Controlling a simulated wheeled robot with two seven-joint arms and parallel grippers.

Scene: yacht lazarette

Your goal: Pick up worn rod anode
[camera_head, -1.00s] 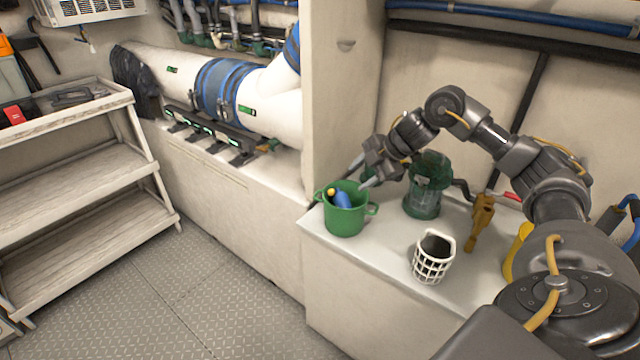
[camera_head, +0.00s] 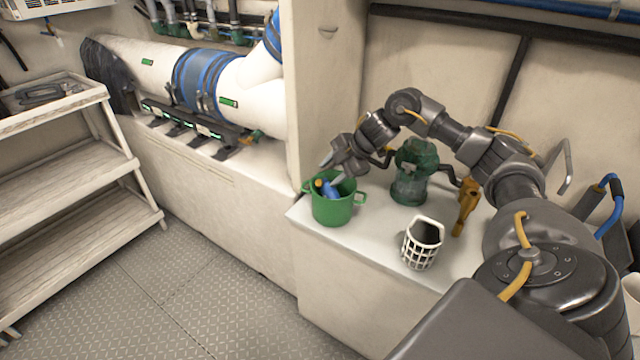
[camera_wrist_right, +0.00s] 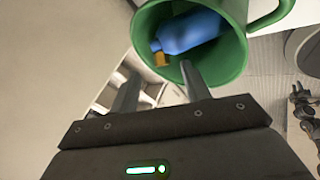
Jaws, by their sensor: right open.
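A green two-handled pot (camera_head: 332,210) stands at the left end of the white counter. A blue cylinder with a brass-coloured end (camera_head: 328,190) leans inside it; I cannot tell whether this is the worn rod anode. My right gripper (camera_head: 331,170) is open, with its fingers at the pot's mouth. In the right wrist view, the open fingers (camera_wrist_right: 160,74) point at the pot (camera_wrist_right: 236,62), one overlapping its rim. The blue cylinder (camera_wrist_right: 192,32) lies beyond the fingertips, with nothing between them. My left gripper is not in view.
A white lattice basket (camera_head: 421,245) stands in front, and a yellow-orange tool (camera_head: 466,207) is to the right. A shelf rack (camera_head: 75,180) stands left across open floor.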

